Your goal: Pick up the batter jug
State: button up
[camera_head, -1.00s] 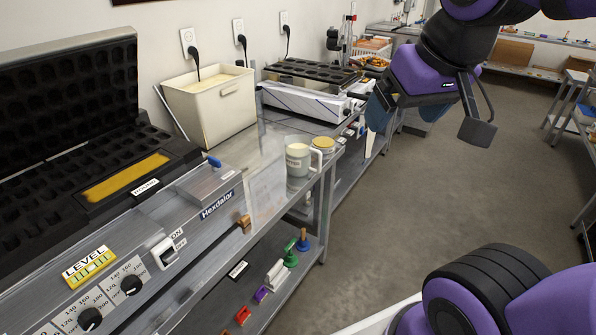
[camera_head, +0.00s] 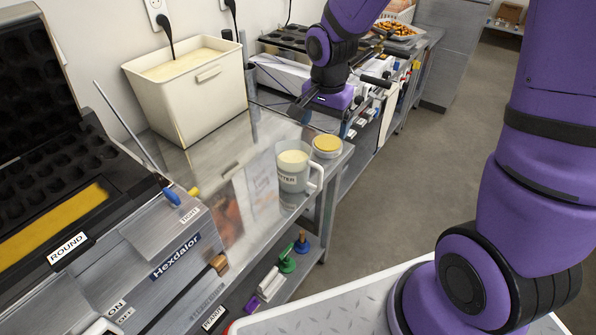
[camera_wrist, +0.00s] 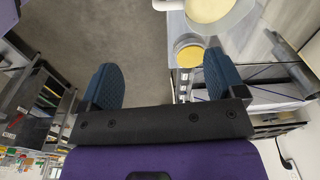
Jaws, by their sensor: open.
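The batter jug (camera_head: 291,181) is a pale grey jug with cream-coloured batter and a label ending in "TTER". It stands upright near the right end of the steel counter, its handle to the right. In the wrist view its top (camera_wrist: 207,10) is cut off at the upper edge. My gripper (camera_head: 326,112) is behind the jug and above the counter's end, apart from it. The wrist view shows my gripper (camera_wrist: 162,82) with two blue fingers spread wide and nothing between them.
A round tub with a yellow top (camera_head: 327,144) stands close behind and right of the jug. A cream bin (camera_head: 195,100) is at the back, and the Hexdalor machine (camera_head: 165,250) is at left. Bare floor (camera_head: 440,180) lies right of the counter.

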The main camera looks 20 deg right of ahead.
jog(key=m, duration=0.1)
send_over(314, 167)
jog(key=shift+g, duration=0.3)
notch_tip(314, 167, down, 5)
jog(key=shift+d+r, duration=0.1)
jog(key=shift+d, duration=0.05)
notch_tip(314, 167, down, 5)
jog(key=shift+w+f, duration=0.15)
jog(key=shift+f, duration=1.25)
jog(key=shift+w+f, duration=0.15)
jog(key=shift+f, duration=1.2)
jog(key=c, duration=1.6)
jog(key=shift+r, duration=0.1)
